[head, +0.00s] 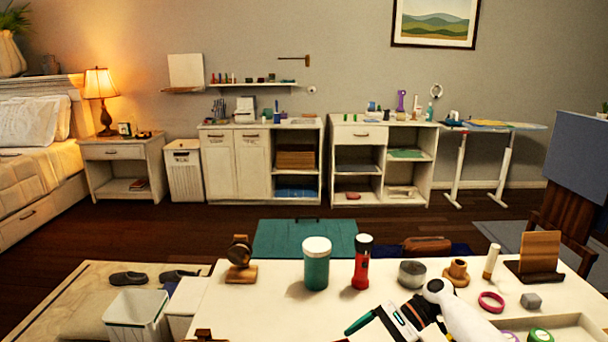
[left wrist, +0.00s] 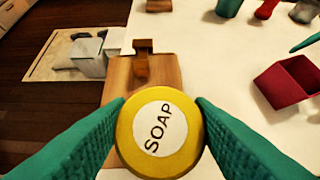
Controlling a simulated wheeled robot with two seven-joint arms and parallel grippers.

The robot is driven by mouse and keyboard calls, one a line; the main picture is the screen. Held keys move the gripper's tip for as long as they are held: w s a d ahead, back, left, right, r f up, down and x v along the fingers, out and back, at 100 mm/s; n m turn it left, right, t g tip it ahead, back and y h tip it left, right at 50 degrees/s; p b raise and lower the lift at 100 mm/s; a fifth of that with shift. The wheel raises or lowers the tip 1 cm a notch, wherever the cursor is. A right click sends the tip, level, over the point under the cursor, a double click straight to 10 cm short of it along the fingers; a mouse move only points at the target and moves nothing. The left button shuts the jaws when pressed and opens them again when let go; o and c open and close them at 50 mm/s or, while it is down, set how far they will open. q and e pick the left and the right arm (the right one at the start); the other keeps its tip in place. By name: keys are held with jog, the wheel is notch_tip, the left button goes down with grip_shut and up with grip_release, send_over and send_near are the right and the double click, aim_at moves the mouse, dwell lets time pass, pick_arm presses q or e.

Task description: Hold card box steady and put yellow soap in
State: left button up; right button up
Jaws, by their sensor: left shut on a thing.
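The round yellow soap (left wrist: 186,163), with a white SOAP label, fills the middle of the left wrist view. My left gripper (left wrist: 160,112) is shut on it, with a teal finger on each side. A dark red open-topped box (left wrist: 298,88), which may be the card box, stands on the white table to the right of the soap, apart from it. My right gripper (head: 372,325) is low in the head view; one teal finger shows clearly and the rest is cut off or hidden. That fingertip also shows beyond the red box in the left wrist view (left wrist: 306,43).
A wooden stand (left wrist: 172,73) is on the table beyond the soap. A teal jar (head: 316,268), red flashlight (head: 362,268), metal cup (head: 412,274) and wooden holder (head: 535,262) stand along the far side.

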pick_arm(q)
jog(key=shift+f, duration=0.35)
pick_arm(e)
jog(key=x, duration=0.3)
jog(key=shift+w+d+f, duration=0.1)
pick_arm(q)
jog(key=shift+w+r+p, duration=0.1)
jog(key=shift+r+p, duration=0.25)
jog(key=shift+r, duration=0.25)
pick_arm(e)
jog(key=shift+x, duration=1)
pick_arm(q)
jog(key=shift+r, duration=0.15)
pick_arm(e)
jog(key=shift+s+a+f, duration=0.2)
jog(key=shift+a, duration=0.4)
jog(key=shift+a+f, duration=0.15)
jog(key=shift+c, duration=0.3)
jog(key=c, duration=0.9)
jog(key=shift+o, duration=0.2)
